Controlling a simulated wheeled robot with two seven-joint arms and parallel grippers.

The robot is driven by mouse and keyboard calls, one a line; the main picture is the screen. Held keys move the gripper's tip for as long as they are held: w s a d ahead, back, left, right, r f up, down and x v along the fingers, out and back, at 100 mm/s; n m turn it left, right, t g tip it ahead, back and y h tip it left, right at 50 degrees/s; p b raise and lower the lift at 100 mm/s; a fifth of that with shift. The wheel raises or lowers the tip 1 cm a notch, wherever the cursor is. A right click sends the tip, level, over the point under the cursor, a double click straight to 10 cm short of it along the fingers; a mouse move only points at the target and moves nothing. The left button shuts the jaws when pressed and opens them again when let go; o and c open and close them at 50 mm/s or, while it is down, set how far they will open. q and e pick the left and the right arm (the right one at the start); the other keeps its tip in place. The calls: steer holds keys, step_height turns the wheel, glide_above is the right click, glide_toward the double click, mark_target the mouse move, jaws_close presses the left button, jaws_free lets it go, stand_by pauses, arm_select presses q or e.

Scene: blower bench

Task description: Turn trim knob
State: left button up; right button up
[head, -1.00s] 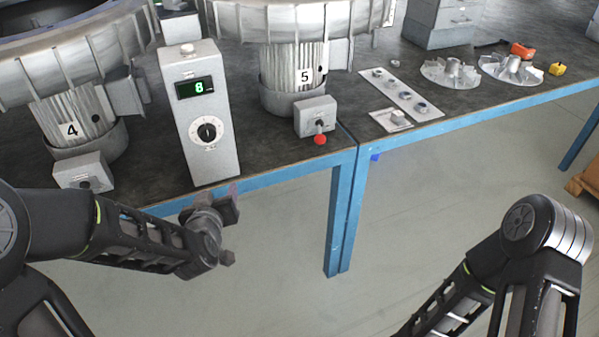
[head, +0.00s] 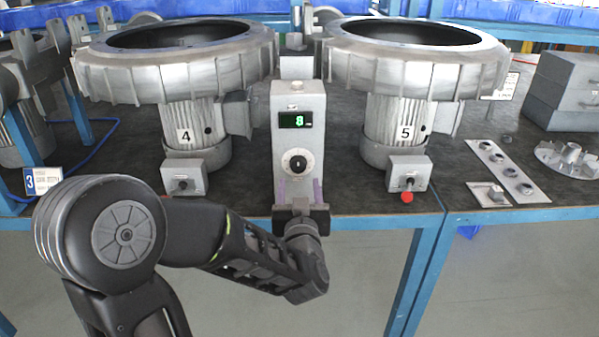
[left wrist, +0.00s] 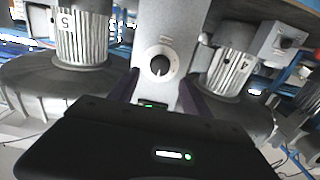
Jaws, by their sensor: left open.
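The trim knob (head: 298,163) is a black knob on a round white dial, low on the front of an upright grey control box (head: 298,108). A green display (head: 296,120) above it reads 8. My left gripper (head: 300,188) is open, its two purplish fingers pointing up just below the knob, one toward each side. In the left wrist view, which is upside down, the knob (left wrist: 160,66) shows beyond the open fingers (left wrist: 160,88), with nothing between them. Contact with the box cannot be told. My right gripper is out of view.
Blower 4 (head: 190,125) stands left of the box and blower 5 (head: 400,122) right, each with a small switch box in front. The right switch box (head: 410,172) has a red-tipped lever. A plate with several round parts (head: 500,165) lies farther right. The bench's blue front edge (head: 370,222) is close.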

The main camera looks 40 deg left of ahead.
mark_target(298, 168)
arm_select(q)
steer(key=x, duration=0.6)
steer(key=shift+w+a, duration=0.25)
steer(key=shift+a, duration=0.05)
steer(key=shift+c, duration=0.5)
jaws_close()
